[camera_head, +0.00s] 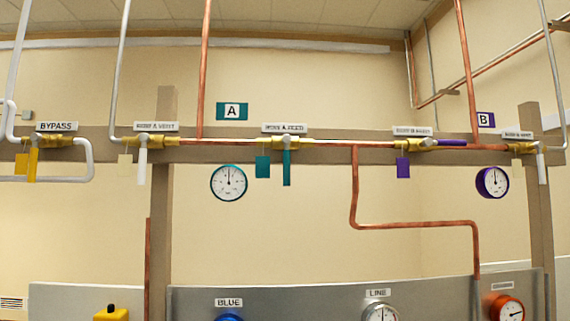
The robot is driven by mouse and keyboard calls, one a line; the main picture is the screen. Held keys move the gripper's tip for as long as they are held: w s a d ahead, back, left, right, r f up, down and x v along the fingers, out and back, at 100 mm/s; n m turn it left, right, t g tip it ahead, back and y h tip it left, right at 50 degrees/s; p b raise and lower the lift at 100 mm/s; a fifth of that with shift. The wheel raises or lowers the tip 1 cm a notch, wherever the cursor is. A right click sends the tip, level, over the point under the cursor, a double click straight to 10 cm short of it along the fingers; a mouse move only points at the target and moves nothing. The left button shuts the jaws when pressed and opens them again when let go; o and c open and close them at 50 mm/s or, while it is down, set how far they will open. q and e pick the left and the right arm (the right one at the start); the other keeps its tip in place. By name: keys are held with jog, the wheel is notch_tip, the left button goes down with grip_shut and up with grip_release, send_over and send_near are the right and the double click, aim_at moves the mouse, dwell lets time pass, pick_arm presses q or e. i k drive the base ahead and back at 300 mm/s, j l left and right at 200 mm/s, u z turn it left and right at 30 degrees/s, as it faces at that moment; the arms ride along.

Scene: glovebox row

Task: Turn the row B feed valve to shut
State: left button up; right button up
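The purple-handled valve (428,144), right of the middle, has a brass body on the horizontal pipe. Its purple lever (451,142) points right, lying along the pipe. A purple tag (403,167) hangs at its left end. The small label (412,131) above it is too blurred to read surely. The purple B sign (486,119) is up to its right, and a purple-rimmed gauge (492,182) is below the pipe on the right. Neither of my grippers shows in the head view.
Other valves share the wooden rail: yellow bypass (32,163), white-levered (142,165), teal (287,167) and white-levered at far right (542,168), levers hanging down. A copper pipe (415,225) bends below the rail. A grey panel (270,298) with dials stands along the bottom.

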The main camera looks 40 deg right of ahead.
aim_at(426, 141)
jog(key=z, duration=2)
